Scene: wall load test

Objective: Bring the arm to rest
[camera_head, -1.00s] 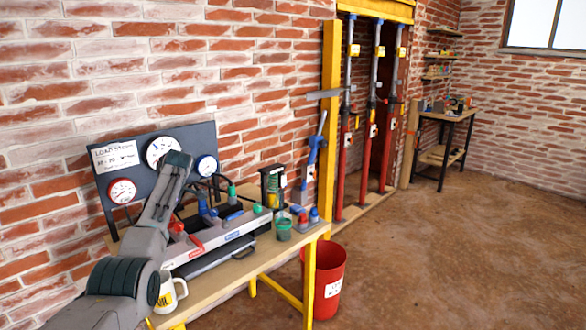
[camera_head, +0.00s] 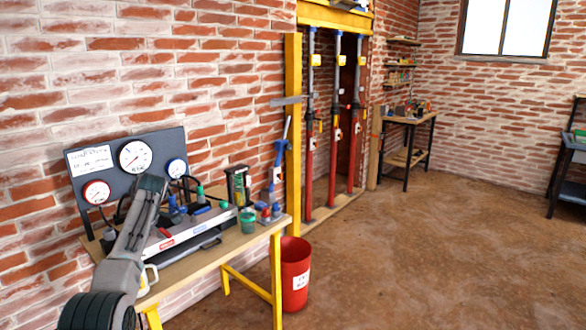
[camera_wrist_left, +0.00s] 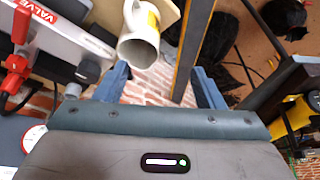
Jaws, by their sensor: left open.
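My left arm (camera_head: 124,250) reaches in from the lower left of the head view, its far end in front of the gauge board (camera_head: 115,165). The gripper's jaws cannot be made out there. In the left wrist view my left gripper (camera_wrist_left: 160,88) is open, with its two blue-grey fingers apart and nothing held. A white mug (camera_wrist_left: 139,42) shows beyond the fingers, with its handle on top in that picture. The mug (camera_head: 149,278) is partly hidden by my arm in the head view. My right gripper is not in view.
The yellow-legged bench (camera_head: 235,243) carries a pump unit with valves (camera_head: 185,234), a green pot (camera_head: 248,222) and small bottles. A red bucket (camera_head: 295,275) stands at its right end. A yellow frame (camera_head: 293,135) holds red props by the wall. The floor (camera_head: 420,260) right is open.

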